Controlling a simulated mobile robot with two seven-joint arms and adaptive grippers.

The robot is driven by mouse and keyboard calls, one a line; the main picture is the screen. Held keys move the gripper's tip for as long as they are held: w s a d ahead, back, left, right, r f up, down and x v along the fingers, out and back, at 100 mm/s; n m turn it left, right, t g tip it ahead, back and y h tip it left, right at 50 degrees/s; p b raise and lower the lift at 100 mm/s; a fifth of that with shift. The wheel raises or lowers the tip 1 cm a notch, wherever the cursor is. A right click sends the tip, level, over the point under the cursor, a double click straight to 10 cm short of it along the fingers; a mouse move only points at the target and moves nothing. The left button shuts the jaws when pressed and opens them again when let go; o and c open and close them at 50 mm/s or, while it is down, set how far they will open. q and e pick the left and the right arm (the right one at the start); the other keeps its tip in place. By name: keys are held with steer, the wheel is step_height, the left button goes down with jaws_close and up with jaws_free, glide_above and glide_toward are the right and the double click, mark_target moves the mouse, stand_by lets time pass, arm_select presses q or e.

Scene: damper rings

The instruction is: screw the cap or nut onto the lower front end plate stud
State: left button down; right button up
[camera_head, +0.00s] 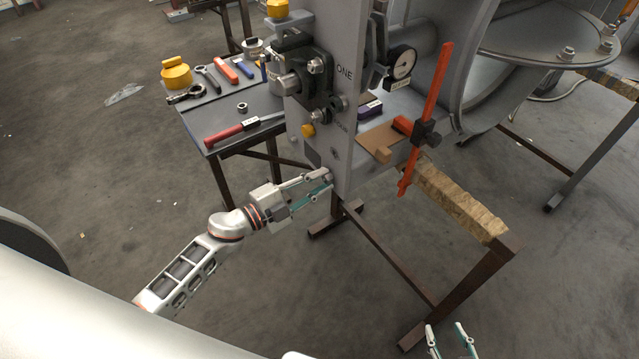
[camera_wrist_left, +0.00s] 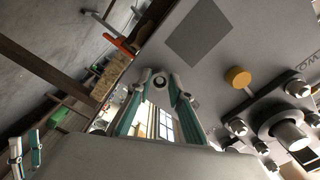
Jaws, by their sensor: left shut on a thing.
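The grey end plate (camera_head: 345,60) stands upright in the middle of the head view; its face also shows in the left wrist view (camera_wrist_left: 240,30). My left gripper (camera_head: 328,179) is at the plate's lower front corner. In the left wrist view its fingers (camera_wrist_left: 161,78) are shut on a small round nut or cap (camera_wrist_left: 160,83) with a dark centre, close against the plate near its edge. The lower front stud is hidden at the fingertips, so I cannot tell how far it is engaged. My right gripper (camera_head: 451,341) is open and empty at the bottom of the head view.
A tool table (camera_head: 200,125) at the left holds a red-handled tool (camera_head: 236,129), a loose nut (camera_head: 242,107) and wrenches. An orange bar (camera_head: 432,95) stands to the right. Floor is clear below.

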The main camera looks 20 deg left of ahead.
arm_select(q)
steer(key=m, duration=0.2)
steer(key=m+b, duration=0.1)
steer(key=m, duration=0.1)
steer(key=m+b, duration=0.1)
steer(key=shift+s+d+f+m, duration=0.2)
steer(key=shift+s+f+m, duration=0.05)
steer(key=shift+m, duration=0.15)
arm_select(e)
steer(key=f, duration=0.1)
steer(key=s+f, duration=0.1)
steer(key=f, duration=0.1)
steer(key=shift+f, duration=0.3)
arm_select(q)
steer(key=c, duration=1.8)
jaws_free()
steer(key=shift+o, duration=0.4)
steer(key=shift+r, duration=0.15)
steer(key=shift+w, duration=0.1)
steer(key=shift+a, duration=0.1)
steer(key=v, duration=0.5)
steer(key=shift+w+r, duration=0.1)
